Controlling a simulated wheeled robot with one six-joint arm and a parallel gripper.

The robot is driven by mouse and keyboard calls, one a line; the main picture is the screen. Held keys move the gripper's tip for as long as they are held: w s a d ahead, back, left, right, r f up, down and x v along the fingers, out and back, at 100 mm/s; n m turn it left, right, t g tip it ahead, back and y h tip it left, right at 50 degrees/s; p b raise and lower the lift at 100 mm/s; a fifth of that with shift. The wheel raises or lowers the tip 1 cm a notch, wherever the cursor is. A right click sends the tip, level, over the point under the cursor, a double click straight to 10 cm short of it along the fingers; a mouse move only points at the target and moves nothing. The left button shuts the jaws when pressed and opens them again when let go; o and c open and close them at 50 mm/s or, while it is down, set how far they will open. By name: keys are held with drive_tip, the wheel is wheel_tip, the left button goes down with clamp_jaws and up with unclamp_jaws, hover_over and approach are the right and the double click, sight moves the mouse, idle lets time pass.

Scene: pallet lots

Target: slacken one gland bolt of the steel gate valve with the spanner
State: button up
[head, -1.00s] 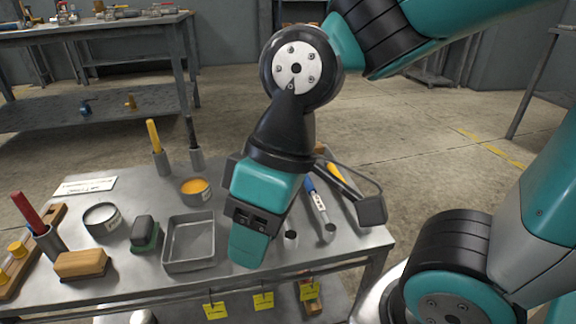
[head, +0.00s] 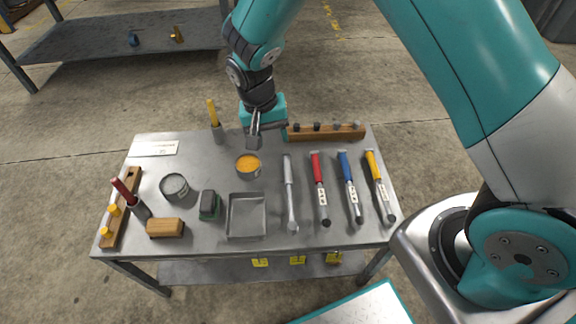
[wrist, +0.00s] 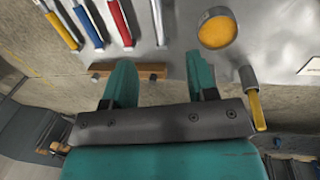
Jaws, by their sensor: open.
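A plain silver spanner (head: 289,195) lies on the steel table, left of a row of tools with coloured handles. It also shows in the wrist view (wrist: 158,20), near the top. My gripper (head: 264,112) is over the far edge of the table, behind the orange-filled tin and apart from the spanner. In the wrist view my gripper (wrist: 160,65) has its two teal fingers spread, with nothing between them. Its fingertips are hard to make out in the head view. I see no steel gate valve or gland bolt in the current views.
Red (head: 319,188), blue (head: 350,187) and yellow (head: 380,187) handled tools lie right of the spanner. A wooden rack (head: 327,132) stands at the back edge. The orange-filled tin (head: 248,166), an empty tray (head: 247,216) and a yellow-handled brush (head: 213,114) are nearby.

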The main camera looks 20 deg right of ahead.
drive_tip(key=b, duration=0.2)
approach(288, 176)
drive_tip(key=f, duration=0.5)
drive_tip(key=shift+s, duration=0.2)
drive_tip(key=shift+s+d+f, duration=0.1)
drive_tip(key=shift+d+f, duration=0.15)
drive_tip(key=shift+f, duration=0.6)
drive_tip(key=shift+w+d+f, duration=0.1)
drive_tip(key=shift+d+f, duration=0.15)
drive_tip(key=shift+f, duration=0.6)
drive_tip(key=shift+s+d+f, duration=0.1)
drive_tip(key=shift+d+f, duration=0.15)
drive_tip(key=shift+f, duration=0.65)
clamp_jaws()
